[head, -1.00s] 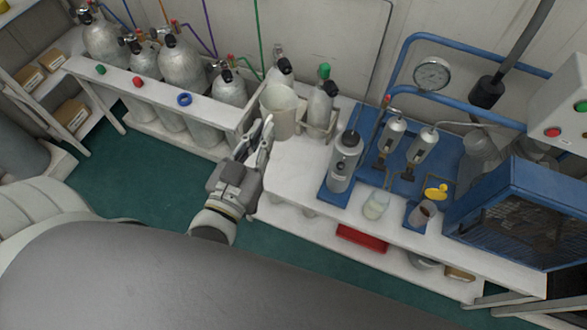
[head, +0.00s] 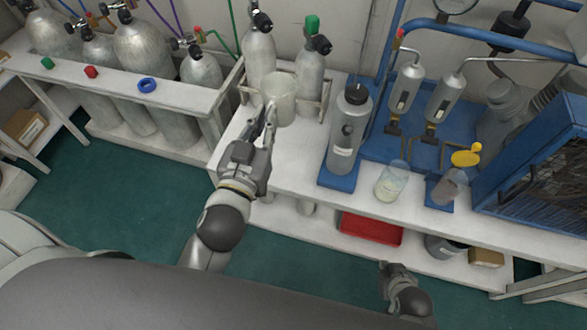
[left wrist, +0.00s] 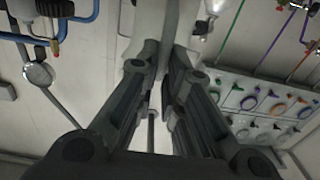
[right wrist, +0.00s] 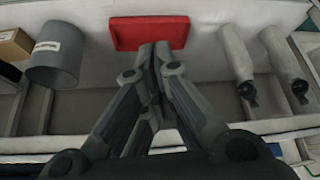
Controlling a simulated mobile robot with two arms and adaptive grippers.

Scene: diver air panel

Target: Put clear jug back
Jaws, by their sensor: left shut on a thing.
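The clear jug (head: 281,94), pale and see-through, is near upright at the left end of the white bench, in front of two grey cylinders. My left gripper (head: 270,117) is shut on its near side. In the left wrist view my left gripper (left wrist: 165,75) has a pale surface between its fingers, part of the jug (left wrist: 160,20). I cannot tell whether the jug's base touches the bench. My right gripper (head: 393,270) is low in front of the bench, empty. In the right wrist view its fingertips (right wrist: 155,47) are together.
Two cylinders (head: 310,75) stand in a rack behind the jug. A red tray (head: 371,228) lies on the lower shelf. Bare bench top lies left of the canister.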

